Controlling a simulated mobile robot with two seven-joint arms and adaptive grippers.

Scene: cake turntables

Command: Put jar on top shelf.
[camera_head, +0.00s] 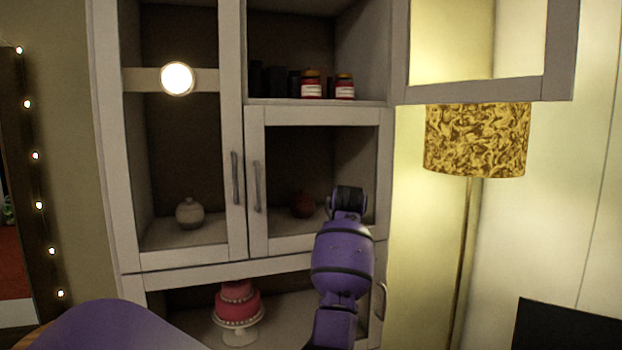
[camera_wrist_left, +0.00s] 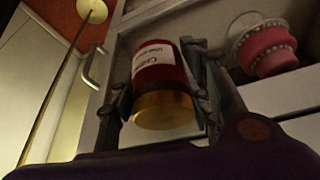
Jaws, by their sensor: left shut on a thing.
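In the left wrist view, my left gripper (camera_wrist_left: 160,85) is shut on a jar (camera_wrist_left: 162,72) with red contents, a white label and a gold lid. The fingers press on both sides of the jar, and its lid faces the camera. In the head view, a purple arm stands in front of the cabinet's right side; the held jar and gripper fingers cannot be made out there. The top shelf (camera_head: 300,102) holds two similar red jars (camera_head: 311,85) (camera_head: 344,87) near its front edge. My right gripper is not in view.
The upper right glass door (camera_head: 490,92) stands open in front of the lamp (camera_head: 475,140). The middle doors are closed, with pots (camera_head: 190,213) (camera_head: 303,205) behind them. A pink cake (camera_head: 238,304) stands on the lower shelf. Dark containers (camera_head: 275,80) stand left of the shelf jars.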

